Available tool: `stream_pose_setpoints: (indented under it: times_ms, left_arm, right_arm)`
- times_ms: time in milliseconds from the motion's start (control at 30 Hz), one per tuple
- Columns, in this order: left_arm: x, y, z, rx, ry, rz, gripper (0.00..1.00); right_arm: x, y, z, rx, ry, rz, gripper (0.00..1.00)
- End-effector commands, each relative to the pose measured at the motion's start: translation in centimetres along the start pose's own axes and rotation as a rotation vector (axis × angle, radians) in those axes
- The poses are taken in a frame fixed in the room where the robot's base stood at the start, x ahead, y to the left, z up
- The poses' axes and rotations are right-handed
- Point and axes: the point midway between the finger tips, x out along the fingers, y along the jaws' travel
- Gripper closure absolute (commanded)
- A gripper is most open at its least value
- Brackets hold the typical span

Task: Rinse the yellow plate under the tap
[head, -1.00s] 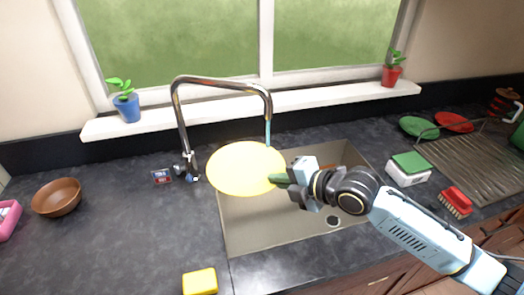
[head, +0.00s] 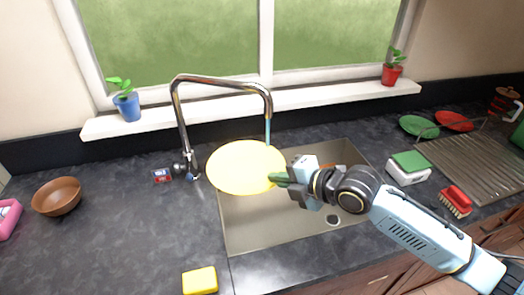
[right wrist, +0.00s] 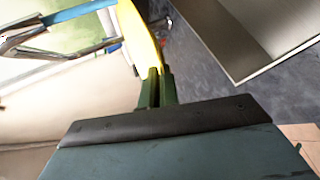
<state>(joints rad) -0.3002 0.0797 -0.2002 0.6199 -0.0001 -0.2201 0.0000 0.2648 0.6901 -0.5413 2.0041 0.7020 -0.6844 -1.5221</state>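The yellow plate (head: 244,166) is held over the left part of the sink (head: 262,215), its broad face turned to the head camera. My right gripper (head: 279,180) is shut on the plate's right rim. In the right wrist view the green fingers (right wrist: 156,88) pinch the edge of the plate (right wrist: 138,32). The tap (head: 222,82) arches over from behind, and a blue stream of water (head: 268,130) comes down from its spout to the plate's upper right edge. Whether the stream lands on the plate or passes behind it is hard to tell. My left gripper is out of view.
A brown bowl (head: 57,196) stands at the left and a yellow sponge (head: 200,280) at the front. Right of the sink are a green-topped box (head: 408,168), a red brush (head: 455,201) and a drying rack (head: 470,165). Plant pots stand on the sill. The left counter is mostly clear.

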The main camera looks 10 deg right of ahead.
Motion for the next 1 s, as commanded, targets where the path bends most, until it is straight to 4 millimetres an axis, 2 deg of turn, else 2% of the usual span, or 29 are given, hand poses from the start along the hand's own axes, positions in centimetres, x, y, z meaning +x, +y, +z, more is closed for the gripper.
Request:
stream_pose_setpoints:
  times_ms: [167,633,1000]
  left_arm:
    - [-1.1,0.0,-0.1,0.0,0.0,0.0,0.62]
    - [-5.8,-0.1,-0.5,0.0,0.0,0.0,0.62]
    - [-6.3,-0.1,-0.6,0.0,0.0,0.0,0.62]
  right_arm:
    - [-0.4,0.7,-0.6,0.0,0.001,0.0,1.0]
    - [-2.2,3.2,-4.3,0.001,0.002,0.001,1.0]
    - [-2.4,3.3,-5.0,0.0,0.0,0.001,1.0]
